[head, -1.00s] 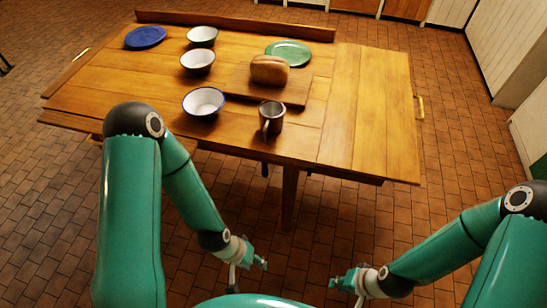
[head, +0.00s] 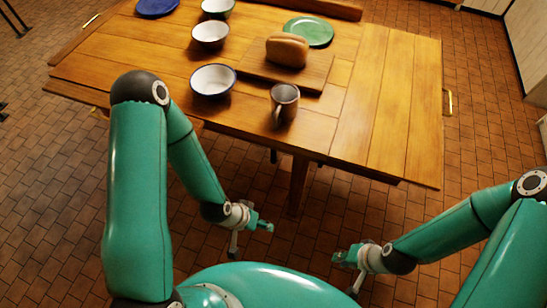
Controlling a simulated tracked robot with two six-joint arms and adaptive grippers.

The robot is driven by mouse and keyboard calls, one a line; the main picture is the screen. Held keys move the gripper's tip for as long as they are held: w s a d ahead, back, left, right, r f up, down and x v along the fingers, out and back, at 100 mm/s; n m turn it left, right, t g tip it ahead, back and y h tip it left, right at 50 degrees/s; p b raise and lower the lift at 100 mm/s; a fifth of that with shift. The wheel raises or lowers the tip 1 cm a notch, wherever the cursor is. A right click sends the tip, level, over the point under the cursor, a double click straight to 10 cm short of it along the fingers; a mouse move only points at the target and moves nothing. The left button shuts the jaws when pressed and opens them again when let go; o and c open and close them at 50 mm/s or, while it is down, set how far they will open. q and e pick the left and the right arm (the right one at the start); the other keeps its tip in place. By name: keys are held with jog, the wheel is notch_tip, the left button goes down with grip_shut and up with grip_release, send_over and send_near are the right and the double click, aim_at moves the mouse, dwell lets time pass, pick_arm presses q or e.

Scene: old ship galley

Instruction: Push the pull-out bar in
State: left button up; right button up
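The wooden table (head: 400,100) stands in front of me in the head view. A brass handle (head: 448,103) sticks out from its right edge. A wooden strip (head: 70,93) shows low along the table's left end, with a small brass piece (head: 98,113) near it. I cannot tell for certain which of these parts belongs to the pull-out bar. My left gripper (head: 250,230) is open and empty in front of the table's near edge. My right gripper (head: 350,268) is open and empty, further right. Both are apart from the table.
On the table are a mug (head: 285,101), a bread loaf (head: 287,50) on a board (head: 310,76), a green plate (head: 308,31), a blue plate (head: 157,6) and several bowls, one nearest me (head: 213,81). The tiled floor (head: 490,130) right of the table is clear.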

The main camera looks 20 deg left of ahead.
pick_arm(q)
jog(key=w+a+f+m+t+h+b, duration=0.1)
jog(key=w+a+f+m+t+b, duration=0.2)
jog(key=w+f+t+b, duration=0.4)
jog(key=m+t+b, duration=0.1)
jog(key=t+b, duration=0.7)
jog(key=b, duration=0.4)
send_near(272, 158)
jog(key=x, duration=1.1)
jog(key=shift+w+f+p, duration=0.1)
jog(key=shift+p, duration=0.25)
grip_shut()
